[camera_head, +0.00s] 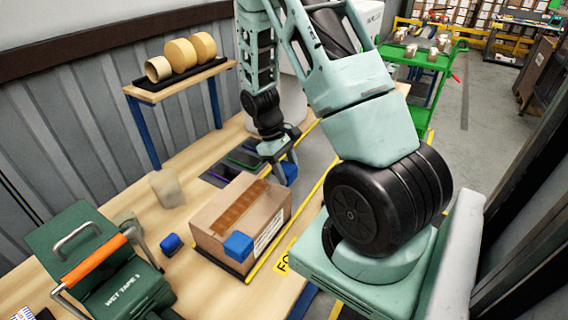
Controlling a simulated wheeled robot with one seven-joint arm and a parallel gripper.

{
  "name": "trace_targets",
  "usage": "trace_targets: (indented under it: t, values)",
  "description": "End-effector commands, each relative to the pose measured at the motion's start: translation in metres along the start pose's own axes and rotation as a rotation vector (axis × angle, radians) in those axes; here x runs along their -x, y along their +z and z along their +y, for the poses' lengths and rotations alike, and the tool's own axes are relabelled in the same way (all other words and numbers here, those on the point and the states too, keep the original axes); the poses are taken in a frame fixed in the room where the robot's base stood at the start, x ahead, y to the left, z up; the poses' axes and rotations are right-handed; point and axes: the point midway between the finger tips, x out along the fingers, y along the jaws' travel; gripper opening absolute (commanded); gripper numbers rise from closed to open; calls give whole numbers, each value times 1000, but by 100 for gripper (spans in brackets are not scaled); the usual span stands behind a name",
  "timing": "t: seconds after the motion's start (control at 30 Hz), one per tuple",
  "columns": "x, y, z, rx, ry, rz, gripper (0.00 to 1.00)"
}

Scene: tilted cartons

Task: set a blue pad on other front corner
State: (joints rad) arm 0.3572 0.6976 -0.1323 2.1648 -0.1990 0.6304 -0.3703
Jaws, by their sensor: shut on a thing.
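A brown cardboard carton (262,204) with a tape strip across its top sits on the wooden table (215,290). One blue pad (238,246) is on the carton's near corner. Another blue pad (171,243) lies on the table left of the carton. My gripper (277,158) is behind the carton's far right end and points down. It is shut on a third blue pad (290,173), which shows at its right side. The fingertips are small and partly hidden, so the exact grip is unclear.
A green tape dispenser (105,268) with an orange handle stands at the front left. A beige block (168,188), blurred, is left of the carton. A small raised shelf (150,95) holds tape rolls. A green cart (425,58) stands far back. Dark flat pieces (222,173) lie behind the carton.

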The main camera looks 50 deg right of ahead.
Motion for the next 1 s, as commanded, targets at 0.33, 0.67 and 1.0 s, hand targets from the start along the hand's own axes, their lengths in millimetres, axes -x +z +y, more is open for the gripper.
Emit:
trace_targets:
  t: [0.33,0.67,1.0]
  values:
    - [-29,-12,0,0,0,0,37]
    - [-56,-23,0,0,0,-1,37]
    - [-64,-26,-1,0,0,0,37]
